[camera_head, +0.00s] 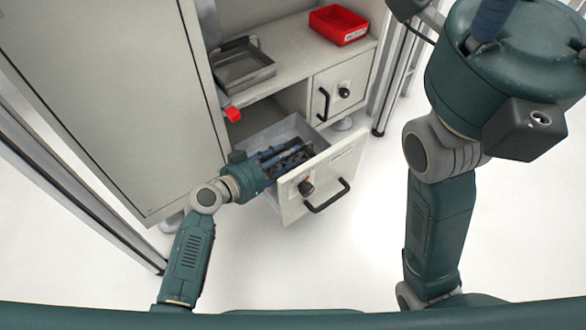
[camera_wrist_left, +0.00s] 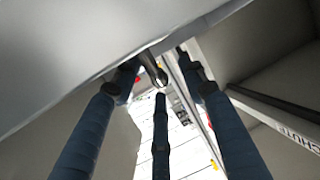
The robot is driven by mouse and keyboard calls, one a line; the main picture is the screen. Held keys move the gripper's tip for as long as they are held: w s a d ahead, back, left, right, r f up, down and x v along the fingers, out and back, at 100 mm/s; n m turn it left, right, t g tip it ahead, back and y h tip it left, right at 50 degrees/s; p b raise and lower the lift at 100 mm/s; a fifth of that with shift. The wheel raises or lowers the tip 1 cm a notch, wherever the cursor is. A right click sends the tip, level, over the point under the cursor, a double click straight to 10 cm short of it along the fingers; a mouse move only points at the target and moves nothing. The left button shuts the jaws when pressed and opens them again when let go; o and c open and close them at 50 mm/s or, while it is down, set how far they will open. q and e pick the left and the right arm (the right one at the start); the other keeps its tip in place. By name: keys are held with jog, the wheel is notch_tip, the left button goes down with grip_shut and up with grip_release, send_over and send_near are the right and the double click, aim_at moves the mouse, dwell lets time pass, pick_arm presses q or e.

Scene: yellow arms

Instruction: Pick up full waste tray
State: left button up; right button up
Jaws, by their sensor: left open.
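A pulled-out drawer (camera_head: 317,176) with a grey front and black handle stands open below the bench. A grey tray-like inside wall (camera_head: 282,130) shows in it; I cannot tell whether this is the waste tray or what it holds. My left gripper (camera_head: 302,150) reaches into the drawer from the left, its fingers low inside. In the left wrist view the left gripper's (camera_wrist_left: 160,85) dark blue fingers are spread, with nothing visibly held between them. A pale grey surface (camera_wrist_left: 70,45) is close beside them. My right gripper (camera_head: 490,18) shows only partly at the top edge, raised above the floor.
An empty-looking metal tray (camera_head: 243,66) and a red bin (camera_head: 338,25) sit on the bench. A red piece (camera_head: 232,114) juts from the bench front. A closed cupboard door (camera_head: 343,88) stands right of the drawer. A tall panel (camera_head: 115,100) stands left. White floor is clear.

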pick_arm(q)
jog(key=shift+w+d+f, duration=0.15)
jog(key=shift+w+d, duration=0.15)
jog(key=shift+c, duration=0.3)
grip_shut()
